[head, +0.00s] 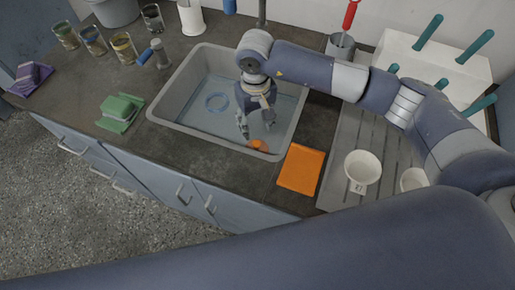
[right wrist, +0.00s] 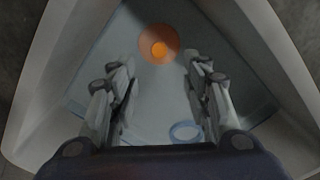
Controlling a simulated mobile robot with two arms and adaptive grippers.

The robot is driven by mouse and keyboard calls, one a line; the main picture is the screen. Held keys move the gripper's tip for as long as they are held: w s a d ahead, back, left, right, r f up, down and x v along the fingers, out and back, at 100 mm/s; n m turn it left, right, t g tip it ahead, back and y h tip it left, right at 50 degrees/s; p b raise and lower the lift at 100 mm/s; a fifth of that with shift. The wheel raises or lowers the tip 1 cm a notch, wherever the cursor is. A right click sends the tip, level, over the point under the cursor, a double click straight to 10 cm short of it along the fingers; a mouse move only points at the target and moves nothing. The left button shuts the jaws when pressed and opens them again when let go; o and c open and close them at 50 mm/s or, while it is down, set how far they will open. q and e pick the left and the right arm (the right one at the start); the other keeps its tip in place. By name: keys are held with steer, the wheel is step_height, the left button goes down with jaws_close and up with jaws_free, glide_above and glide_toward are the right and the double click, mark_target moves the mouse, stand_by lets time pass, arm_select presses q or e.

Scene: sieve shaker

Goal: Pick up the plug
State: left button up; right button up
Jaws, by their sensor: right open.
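The orange round plug (head: 258,145) lies in the grey sink (head: 170,112), near its front wall. In the right wrist view the plug (right wrist: 158,43) shows as an orange disc with a brighter knob in its middle. My right gripper (head: 256,126) points down into the sink, just behind the plug. In the right wrist view its fingers (right wrist: 157,72) are open with nothing between their tips, and the plug lies beyond them. The gap in height between fingertips and plug is hard to tell. My left gripper is out of view.
A blue ring (head: 216,102) lies in the sink, which seems to hold water. An orange cloth (head: 301,169) lies right of the sink, near white cups (head: 362,167) on the drainer.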

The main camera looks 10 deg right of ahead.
glide_above(257, 143)
steer(key=f, duration=0.4)
steer(key=shift+a+f, duration=0.2)
steer(key=shift+f, duration=0.2)
step_height(257, 143, down, 5)
steer(key=shift+d+r+p, duration=0.15)
steer(key=shift+p, duration=0.6)
steer(key=shift+f, duration=0.55)
jaws_close()
